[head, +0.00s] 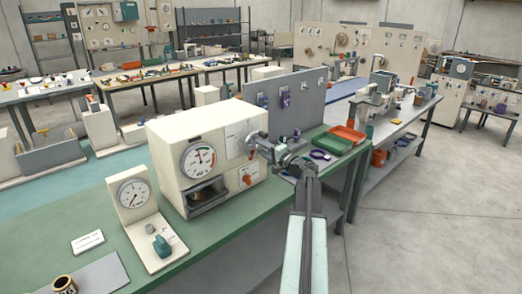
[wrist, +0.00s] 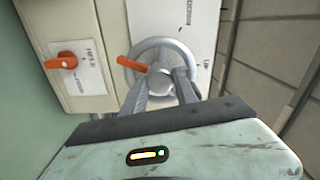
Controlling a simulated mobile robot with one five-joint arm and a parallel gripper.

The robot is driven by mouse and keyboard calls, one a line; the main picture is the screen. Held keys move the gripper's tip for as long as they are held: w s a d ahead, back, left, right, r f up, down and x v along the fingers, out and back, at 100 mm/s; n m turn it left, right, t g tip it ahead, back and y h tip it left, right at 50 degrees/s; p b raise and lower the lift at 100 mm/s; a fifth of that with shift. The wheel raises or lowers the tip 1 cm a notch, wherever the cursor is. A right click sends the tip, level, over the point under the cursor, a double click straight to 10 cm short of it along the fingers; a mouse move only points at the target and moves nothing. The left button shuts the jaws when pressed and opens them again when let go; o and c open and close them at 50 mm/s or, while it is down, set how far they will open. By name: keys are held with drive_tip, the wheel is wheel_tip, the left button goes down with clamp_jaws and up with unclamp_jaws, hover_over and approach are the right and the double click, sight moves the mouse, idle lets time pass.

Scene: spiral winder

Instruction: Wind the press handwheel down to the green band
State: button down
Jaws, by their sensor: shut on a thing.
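The press is a cream box (head: 175,150) on the green bench. Its round dial (head: 198,160) has coloured bands near the right edge; I cannot read its needle against the green band with certainty. The grey round handwheel (wrist: 188,47) is on the panel in the wrist view, with an orange knob (wrist: 132,65) at its left rim. My gripper (wrist: 165,78) reaches over the near side of the handwheel and is shut on it. The fingers hide part of its near rim and hub. In the head view my gripper (head: 270,150) is at the press's right side.
An orange lever (wrist: 67,60) sits on a labelled plate left of the handwheel. A smaller dial on a stand (head: 133,195) is left of the press. The floor at right is clear.

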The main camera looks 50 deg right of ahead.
drive_tip(key=shift+d+r+m, duration=0.1)
drive_tip(key=shift+m, duration=0.5)
drive_tip(key=c, duration=1)
unclamp_jaws()
drive_tip(key=shift+o, duration=0.2)
drive_tip(key=s, duration=0.7)
drive_tip(key=shift+s+a, duration=0.35)
